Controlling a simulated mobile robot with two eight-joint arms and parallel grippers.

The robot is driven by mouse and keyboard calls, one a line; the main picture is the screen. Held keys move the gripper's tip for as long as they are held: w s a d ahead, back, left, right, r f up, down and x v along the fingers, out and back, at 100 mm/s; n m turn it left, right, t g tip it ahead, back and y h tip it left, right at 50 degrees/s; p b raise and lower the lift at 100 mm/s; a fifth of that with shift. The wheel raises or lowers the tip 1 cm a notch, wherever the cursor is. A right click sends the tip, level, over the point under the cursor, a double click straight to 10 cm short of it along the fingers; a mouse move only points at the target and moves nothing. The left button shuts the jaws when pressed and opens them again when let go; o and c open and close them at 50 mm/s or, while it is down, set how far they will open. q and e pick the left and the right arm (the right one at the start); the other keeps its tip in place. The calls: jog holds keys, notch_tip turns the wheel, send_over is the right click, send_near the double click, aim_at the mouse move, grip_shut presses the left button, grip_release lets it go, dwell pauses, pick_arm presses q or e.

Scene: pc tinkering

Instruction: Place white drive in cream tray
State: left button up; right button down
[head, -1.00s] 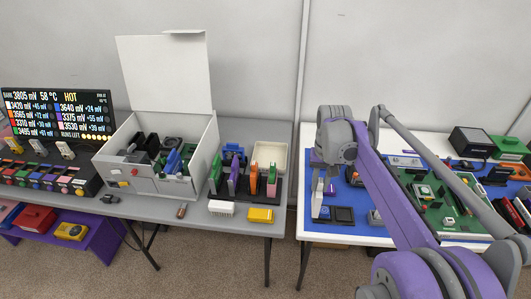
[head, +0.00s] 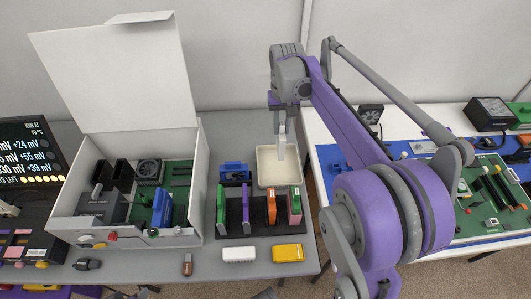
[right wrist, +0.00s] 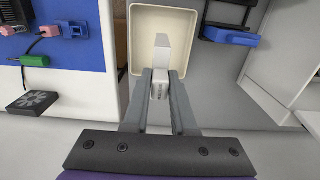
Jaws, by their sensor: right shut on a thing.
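The white drive (head: 281,146) is a slim pale block hanging upright from my right gripper (head: 285,126). My right gripper is shut on its upper end. The cream tray (head: 265,167) is a shallow open box on the grey table, and the drive is over it in the head view. In the right wrist view the drive (right wrist: 161,50) sticks out from between the fingertips (right wrist: 160,82), against the floor of the cream tray (right wrist: 146,22). I cannot tell whether the drive's lower end touches the tray. My left gripper is not clearly visible.
A dark rack (head: 231,226) with upright green, purple, orange and pink cards stands in front of the tray. A blue device (head: 235,171) is left of it. An open white case (head: 181,240) stands further left. A blue mat (head: 331,159) lies right.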

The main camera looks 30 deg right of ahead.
aim_at(280, 147)
jog(key=shift+w, duration=0.25)
jog(key=shift+f, duration=0.4)
jog(key=f, duration=0.4)
jog(key=shift+s+f, duration=0.15)
jog(key=shift+s, duration=0.05)
jog(key=shift+w+f+b, duration=0.1)
jog(key=shift+f+b, duration=0.3)
jog(key=shift+f, duration=2.05)
jog(key=c, duration=0.7)
grip_release()
jog(key=shift+c, duration=0.2)
notch_tip(280, 147, up, 12)
jog(key=shift+r+p, duration=0.15)
jog(key=shift+p, duration=0.4)
